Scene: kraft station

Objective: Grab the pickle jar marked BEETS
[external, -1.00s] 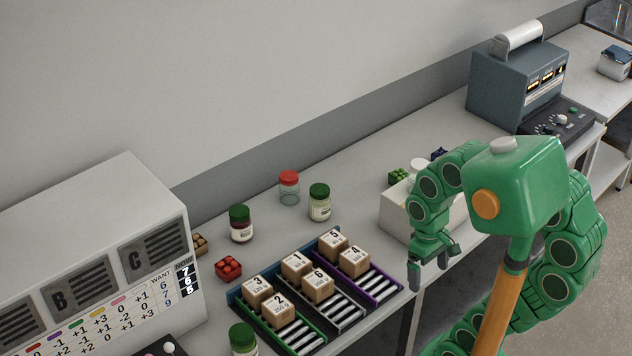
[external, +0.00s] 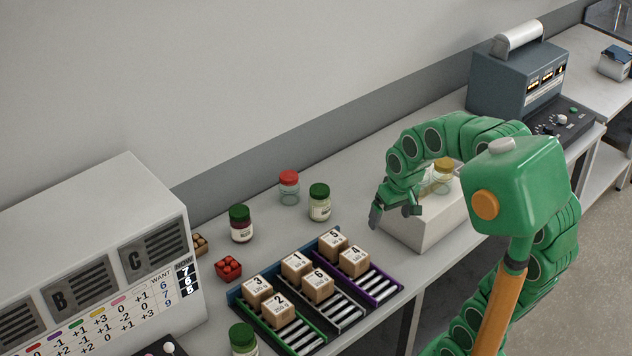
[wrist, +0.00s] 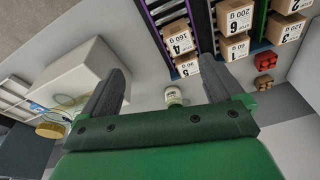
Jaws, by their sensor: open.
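Several jars stand on the bench, and I cannot read a BEETS label on any of them. A green-lidded jar with dark red contents (external: 241,226) stands at the left, behind the red block. A green-lidded jar with pale contents (external: 319,205) and a red-lidded, clear-looking jar (external: 289,188) stand to its right. Another green-lidded jar (external: 243,340) is cut off at the bottom edge. My gripper (external: 396,212) is open and empty, right of these jars and beside the white box. In the wrist view a small jar (wrist: 173,96) shows between the open fingers (wrist: 163,80), some distance beyond them.
A rack (external: 373,302) of numbered cartons lies in front of the jars. A white box (external: 420,230) stands by my gripper, with a gold-lidded jar (external: 442,178) at it. A red block (external: 228,268) sits left of the rack. Bench between the jars and the box is clear.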

